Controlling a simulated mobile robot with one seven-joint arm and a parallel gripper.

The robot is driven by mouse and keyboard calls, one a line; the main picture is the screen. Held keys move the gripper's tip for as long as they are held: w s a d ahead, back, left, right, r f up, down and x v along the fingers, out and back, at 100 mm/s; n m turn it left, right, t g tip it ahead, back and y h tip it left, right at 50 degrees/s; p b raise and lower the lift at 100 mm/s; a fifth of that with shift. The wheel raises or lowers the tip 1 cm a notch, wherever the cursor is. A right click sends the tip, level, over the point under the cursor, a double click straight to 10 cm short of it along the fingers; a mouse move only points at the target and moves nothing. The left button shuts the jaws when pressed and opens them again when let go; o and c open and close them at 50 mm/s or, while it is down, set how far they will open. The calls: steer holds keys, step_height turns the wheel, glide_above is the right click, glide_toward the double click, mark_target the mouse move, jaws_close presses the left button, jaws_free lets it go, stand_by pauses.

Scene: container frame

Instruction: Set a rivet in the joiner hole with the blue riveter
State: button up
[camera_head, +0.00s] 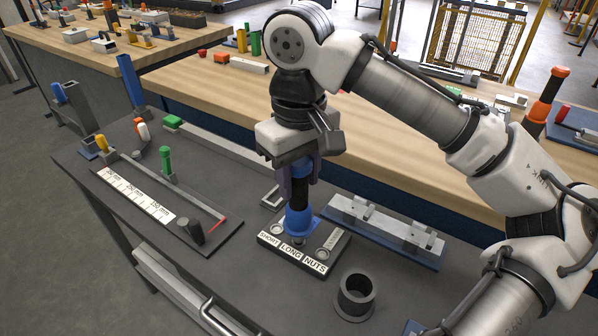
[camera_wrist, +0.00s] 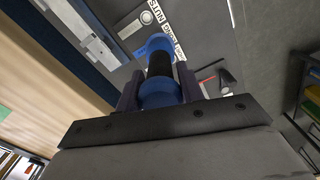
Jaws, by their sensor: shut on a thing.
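The blue riveter (camera_head: 298,217) has a blue top and nose with a black middle. My gripper (camera_head: 299,172) is shut on its upper part and holds it upright. Its nose is at the tray labelled SHORT, LONG and NUTS (camera_head: 328,261), over the middle part; I cannot tell whether it touches. In the wrist view the riveter (camera_wrist: 160,72) sits between both fingers and hides part of the tray (camera_wrist: 146,17). The metal joiner piece (camera_head: 388,226) on a blue base lies right of the riveter. Its hole is too small to make out.
A ruler board (camera_head: 134,197) with a green-handled tool (camera_head: 166,163) lies left. A dark flanged cup (camera_head: 355,295) stands in front of the tray. A wooden bench (camera_head: 400,150) runs behind. The orange-topped tool (camera_head: 545,95) stands at right.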

steer(key=shift+f, duration=0.35)
step_height(320, 180, up, 8)
steer(key=p, duration=0.7)
steer(key=shift+f+p, duration=0.15)
steer(key=shift+p, duration=0.2)
steer(key=shift+f, duration=0.15)
